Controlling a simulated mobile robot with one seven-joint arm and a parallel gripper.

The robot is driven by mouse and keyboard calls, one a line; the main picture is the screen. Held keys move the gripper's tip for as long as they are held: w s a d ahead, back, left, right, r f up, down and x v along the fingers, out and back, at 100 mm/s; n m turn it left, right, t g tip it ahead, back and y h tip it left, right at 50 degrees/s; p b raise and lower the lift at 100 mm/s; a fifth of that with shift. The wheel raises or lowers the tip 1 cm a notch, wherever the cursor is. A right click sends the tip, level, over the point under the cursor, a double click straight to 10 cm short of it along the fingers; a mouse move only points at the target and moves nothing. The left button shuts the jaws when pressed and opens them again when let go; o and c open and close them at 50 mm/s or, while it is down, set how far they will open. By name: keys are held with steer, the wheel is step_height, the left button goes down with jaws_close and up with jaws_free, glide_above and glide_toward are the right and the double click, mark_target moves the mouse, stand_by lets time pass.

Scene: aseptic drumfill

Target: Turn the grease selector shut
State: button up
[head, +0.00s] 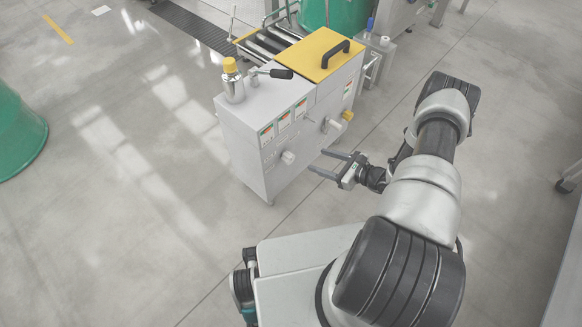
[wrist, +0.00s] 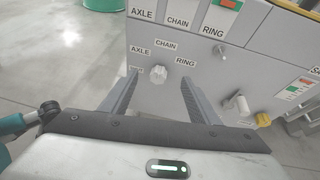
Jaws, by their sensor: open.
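The grease selector is a pale, lobed knob (wrist: 157,75) on the grey front panel of a cabinet. Labels AXLE, CHAIN and RING surround it, plus a small label at its left that I cannot read clearly. Which label the knob points to is too unclear to tell. In the head view the knob (head: 288,157) sticks out from the cabinet's front. My gripper (head: 319,163) is open and empty, in front of the panel. In the wrist view my gripper (wrist: 159,78) has one finger to each side of the knob in the picture, apart from it.
The grey cabinet (head: 240,150) carries a yellow-capped bottle (head: 232,80), a black-handled lever (head: 275,73) and a yellow lid (head: 318,52). A second pale handle (wrist: 238,104) and a yellow knob (wrist: 263,120) stick out at the right.

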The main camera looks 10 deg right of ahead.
step_height(320, 180, down, 5)
steer(key=s+m+h, duration=0.1)
steer(key=s+m, duration=0.1)
steer(key=b, duration=0.5)
glide_toward(291, 160)
steer(key=shift+t, duration=0.3)
steer(key=x, duration=0.9)
steer(key=shift+s+f, duration=0.1)
steer(key=shift+f, duration=0.25)
steer(key=shift+w+a+f, duration=0.15)
steer(key=shift+w+a, duration=0.25)
steer(key=shift+w, duration=0.25)
steer(key=c, duration=1)
